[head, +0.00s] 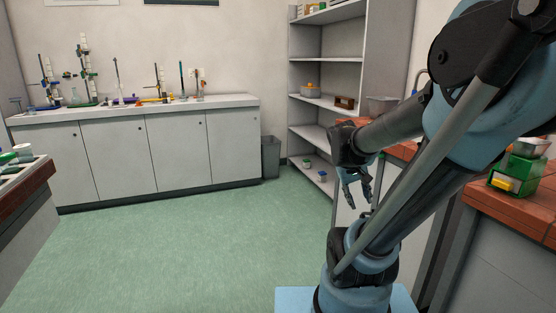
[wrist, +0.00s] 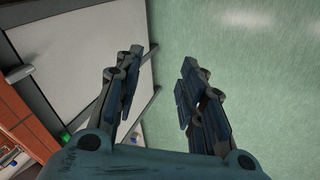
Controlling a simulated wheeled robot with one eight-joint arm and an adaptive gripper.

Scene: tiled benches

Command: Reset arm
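My gripper (head: 357,189) hangs in front of the right-hand bench in the head view, pointing down toward the green floor. In the wrist view my gripper (wrist: 154,88) has its two fingers spread with a clear gap between them. Nothing is held between the fingers. My arm is folded, with its upper links crossing the right side of the head view and hiding part of the bench behind.
A red tiled bench (head: 512,212) stands close on the right, with a green device (head: 516,176) on it. A shelf unit (head: 327,104) and a grey bin (head: 271,157) stand at the back. A white bench (head: 125,163) carries lab stands. The green floor (head: 180,245) is open.

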